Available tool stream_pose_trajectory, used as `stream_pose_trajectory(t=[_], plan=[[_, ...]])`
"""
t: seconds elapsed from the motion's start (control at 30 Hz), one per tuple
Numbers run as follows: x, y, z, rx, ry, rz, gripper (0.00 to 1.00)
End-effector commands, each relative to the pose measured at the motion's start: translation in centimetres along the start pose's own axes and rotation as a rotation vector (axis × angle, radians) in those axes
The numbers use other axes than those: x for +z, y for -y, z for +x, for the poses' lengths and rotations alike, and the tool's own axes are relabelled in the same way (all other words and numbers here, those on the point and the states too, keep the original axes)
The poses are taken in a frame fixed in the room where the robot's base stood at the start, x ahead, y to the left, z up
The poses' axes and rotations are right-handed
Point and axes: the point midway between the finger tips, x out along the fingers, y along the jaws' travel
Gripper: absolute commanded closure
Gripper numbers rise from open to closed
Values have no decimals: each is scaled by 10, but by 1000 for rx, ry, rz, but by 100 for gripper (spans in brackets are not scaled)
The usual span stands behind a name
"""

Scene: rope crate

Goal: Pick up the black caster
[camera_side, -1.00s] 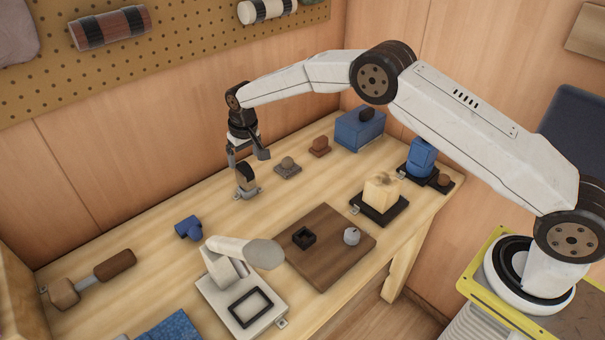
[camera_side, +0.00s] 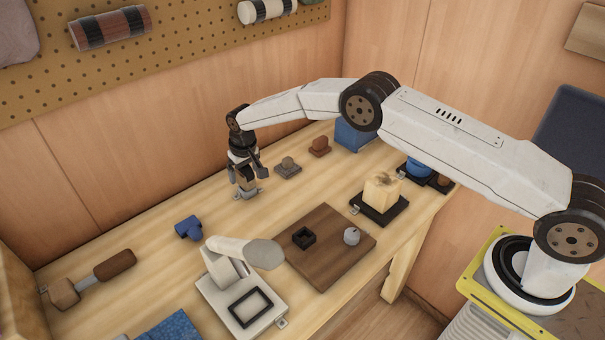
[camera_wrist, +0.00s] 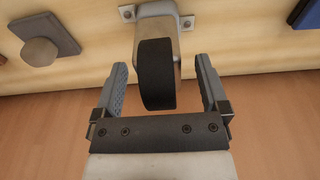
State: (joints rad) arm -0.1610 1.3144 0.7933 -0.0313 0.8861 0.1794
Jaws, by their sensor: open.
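The black caster (camera_wrist: 156,75) is a black wheel in a grey metal bracket (camera_wrist: 158,22) with side tabs. In the wrist view it stands between the two fingers of my gripper (camera_wrist: 163,88), with a gap on each side. My gripper is open and holds nothing. In the side view my gripper (camera_side: 244,178) is low over the caster at the back of the bench. The fingers hide most of the wheel there, and the caster's grey base (camera_side: 246,194) shows below them.
A grey knob on a square plate (camera_side: 287,168) and a brown knob block (camera_side: 320,147) stand to the right. A blue fitting (camera_side: 189,228) lies to the left. A dark wooden board (camera_side: 325,263) lies in front. Bare bench surrounds the caster.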

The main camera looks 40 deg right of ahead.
Motion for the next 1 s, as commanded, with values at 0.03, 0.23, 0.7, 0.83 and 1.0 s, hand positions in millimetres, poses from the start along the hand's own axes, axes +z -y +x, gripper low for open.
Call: stream_pose_trajectory(t=[0.03,0.23,0.7,0.83,1.0], plan=[[0,0,3,0,0,0,6],[0,0,6,0,-1,0,6],[0,0,5,0,0,0,31],[0,0,5,0,0,0,73],[0,0,5,0,0,0,100]])
